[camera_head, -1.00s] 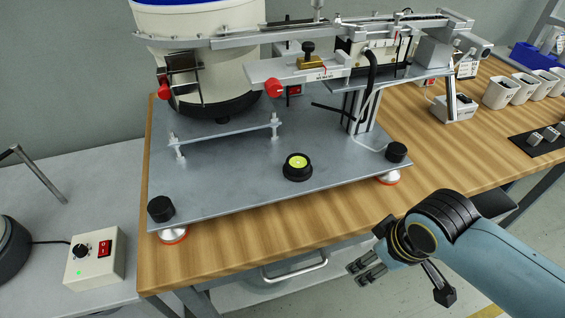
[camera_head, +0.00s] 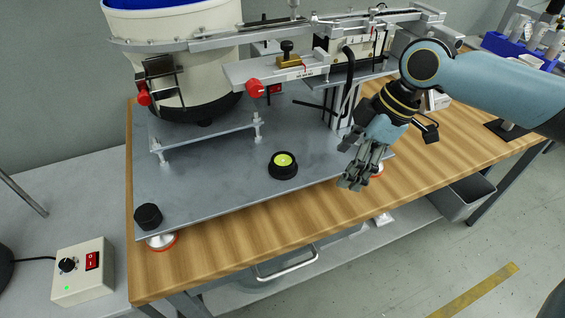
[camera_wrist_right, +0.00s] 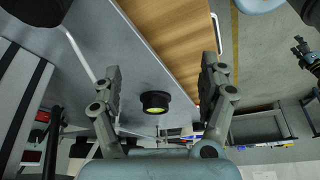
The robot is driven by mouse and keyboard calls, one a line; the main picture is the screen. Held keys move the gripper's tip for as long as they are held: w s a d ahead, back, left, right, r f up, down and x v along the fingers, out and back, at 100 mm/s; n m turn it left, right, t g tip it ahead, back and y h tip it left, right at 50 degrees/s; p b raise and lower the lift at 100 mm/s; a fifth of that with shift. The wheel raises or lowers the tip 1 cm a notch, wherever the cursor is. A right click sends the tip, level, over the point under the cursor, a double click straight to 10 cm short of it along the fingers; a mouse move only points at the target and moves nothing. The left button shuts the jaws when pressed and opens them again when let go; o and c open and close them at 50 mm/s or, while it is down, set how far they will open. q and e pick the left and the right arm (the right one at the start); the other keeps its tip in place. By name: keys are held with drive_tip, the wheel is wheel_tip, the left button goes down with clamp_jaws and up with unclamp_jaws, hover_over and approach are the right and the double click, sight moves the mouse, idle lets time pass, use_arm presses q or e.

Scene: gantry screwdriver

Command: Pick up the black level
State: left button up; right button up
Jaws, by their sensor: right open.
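The black level (camera_head: 283,165) is a round black puck with a yellow-green bubble face. It sits on the grey metal plate (camera_head: 215,185) near its front edge. It also shows in the right wrist view (camera_wrist_right: 155,102), between the two fingers but farther off. My right gripper (camera_head: 353,184) is open and empty, to the right of the level in the head view and apart from it. Its fingers point down toward the plate's right front corner. The open fingers also show in the right wrist view (camera_wrist_right: 161,75).
A white bowl feeder (camera_head: 185,60) and a metal rail (camera_head: 290,68) stand behind the level. A black knob (camera_head: 148,216) sits at the plate's left front corner. A control box (camera_head: 83,270) stands on the left table. The plate around the level is clear.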

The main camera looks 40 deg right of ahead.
sight(284, 160)
drive_tip(key=shift+w+d+r, duration=0.2)
drive_tip(key=shift+w+d, duration=0.3)
drive_tip(key=shift+d, duration=0.05)
drive_tip(key=shift+w+a, duration=0.2)
drive_tip(key=shift+w, duration=0.1)
drive_tip(key=w+a, duration=0.2)
drive_tip(key=a, duration=0.1)
drive_tip(key=w+a, duration=0.2)
drive_tip(key=shift+a, duration=0.25)
drive_tip(key=w+a, duration=0.1)
drive_tip(key=a, duration=0.1)
drive_tip(key=w+a, duration=0.1)
drive_tip(key=a, duration=0.1)
drive_tip(key=shift+w+f, duration=0.25)
drive_tip(key=shift+w, duration=0.1)
drive_tip(key=shift+f, duration=0.25)
drive_tip(key=shift+d, duration=0.1)
drive_tip(key=shift+c, duration=0.4)
drive_tip(key=c, duration=1.4)
drive_tip(key=shift+o, duration=0.2)
